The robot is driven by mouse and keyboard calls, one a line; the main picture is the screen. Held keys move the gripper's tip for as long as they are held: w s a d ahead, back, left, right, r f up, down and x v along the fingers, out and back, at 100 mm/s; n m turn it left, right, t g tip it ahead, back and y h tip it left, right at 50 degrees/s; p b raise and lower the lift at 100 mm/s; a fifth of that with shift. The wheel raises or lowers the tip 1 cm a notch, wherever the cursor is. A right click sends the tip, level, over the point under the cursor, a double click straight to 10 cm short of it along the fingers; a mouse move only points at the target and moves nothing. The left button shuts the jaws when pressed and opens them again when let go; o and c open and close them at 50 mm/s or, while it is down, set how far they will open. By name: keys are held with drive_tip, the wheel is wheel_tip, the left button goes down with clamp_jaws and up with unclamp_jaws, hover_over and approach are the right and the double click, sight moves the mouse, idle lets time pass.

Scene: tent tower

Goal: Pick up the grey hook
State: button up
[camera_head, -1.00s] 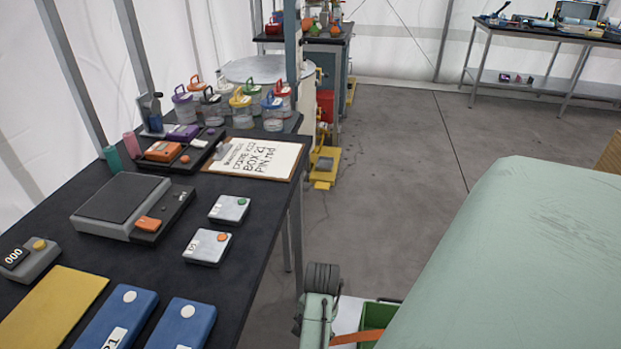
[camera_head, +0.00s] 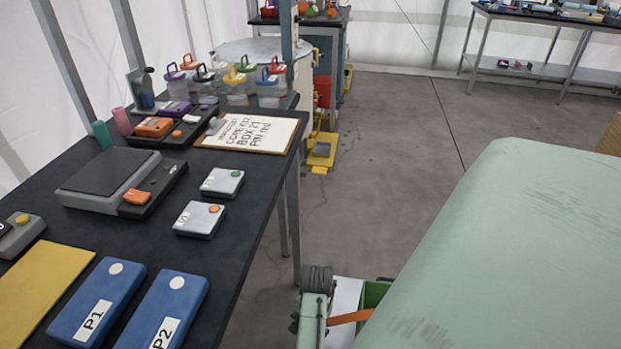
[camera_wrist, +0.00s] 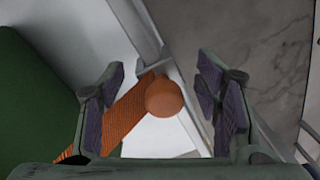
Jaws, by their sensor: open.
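No grey hook can be clearly made out in either view. My gripper (camera_wrist: 161,70) shows in the wrist view with its two dark-padded fingers apart. Between and below the fingers is an orange strap (camera_wrist: 128,122) with a round orange knob (camera_wrist: 164,97) at its end. I cannot tell whether the fingers touch it; they are not closed on it.
A black table (camera_head: 235,245) at left holds blue boxes P1 (camera_head: 97,300) and P2 (camera_head: 163,312), a grey scale (camera_head: 108,172), a clipboard (camera_head: 262,140) and several lidded jars. A green bin (camera_head: 376,292) is low at centre. Grey floor (camera_head: 400,130) is open beyond.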

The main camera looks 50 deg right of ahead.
drive_tip(key=shift+c, duration=0.2)
drive_tip(key=c, duration=1.2)
